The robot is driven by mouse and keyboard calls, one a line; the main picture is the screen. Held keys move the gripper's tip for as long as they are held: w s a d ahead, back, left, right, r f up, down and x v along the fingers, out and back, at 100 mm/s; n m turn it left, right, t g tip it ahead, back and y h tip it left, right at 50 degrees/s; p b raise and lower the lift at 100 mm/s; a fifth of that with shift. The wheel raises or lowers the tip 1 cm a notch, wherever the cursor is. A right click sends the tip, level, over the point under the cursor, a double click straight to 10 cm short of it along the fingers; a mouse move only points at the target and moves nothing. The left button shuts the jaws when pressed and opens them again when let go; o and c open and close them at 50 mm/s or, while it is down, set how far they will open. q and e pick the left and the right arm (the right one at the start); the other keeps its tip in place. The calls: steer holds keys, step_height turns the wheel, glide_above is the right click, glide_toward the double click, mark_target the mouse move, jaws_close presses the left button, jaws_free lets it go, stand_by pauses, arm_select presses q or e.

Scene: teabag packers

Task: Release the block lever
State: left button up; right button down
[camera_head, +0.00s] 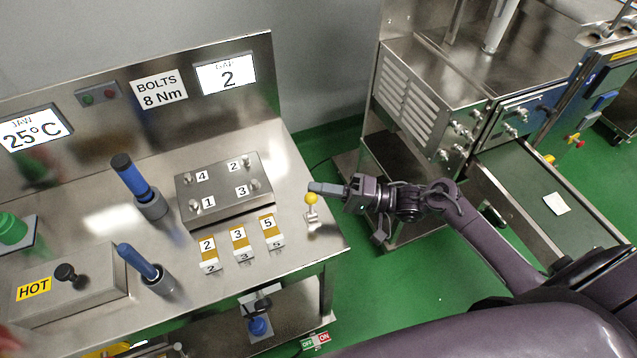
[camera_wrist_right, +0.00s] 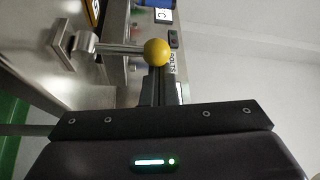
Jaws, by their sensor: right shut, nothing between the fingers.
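The block lever (camera_head: 311,203) has a yellow ball knob on a thin metal stem and stands at the right end of the steel bench. Its yellow knob (camera_wrist_right: 157,52) also shows in the right wrist view, just in front of the fingers. My right gripper (camera_head: 318,188) is shut and empty, its fingertips close beside the knob. I cannot tell whether they touch it. The steel block (camera_head: 226,207) with bolts numbered 1 to 4 lies left of the lever. My left gripper is not in view.
Yellow-labelled gauge pieces 2, 3 and 5 (camera_head: 239,240) lie in front of the block. Two blue-handled tools (camera_head: 133,177) stand upright in holders at left. A box marked HOT (camera_head: 90,283) is at front left. A conveyor (camera_head: 530,185) is at the right.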

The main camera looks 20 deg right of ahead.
steer(key=s+n+y+b, duration=0.1)
steer(key=n, duration=0.1)
steer(key=s+n+y+b, duration=0.1)
steer(key=shift+s+f+n+g, duration=0.2)
steer(key=shift+n+g, duration=0.1)
steer(key=shift+n, duration=0.1)
steer(key=n, duration=0.1)
steer(key=s+n+y+b, duration=0.1)
steer(key=shift+n+g, duration=0.3)
steer(key=shift+g, duration=0.1)
steer(key=shift+s+f, duration=0.1)
steer(key=shift+s, duration=0.25)
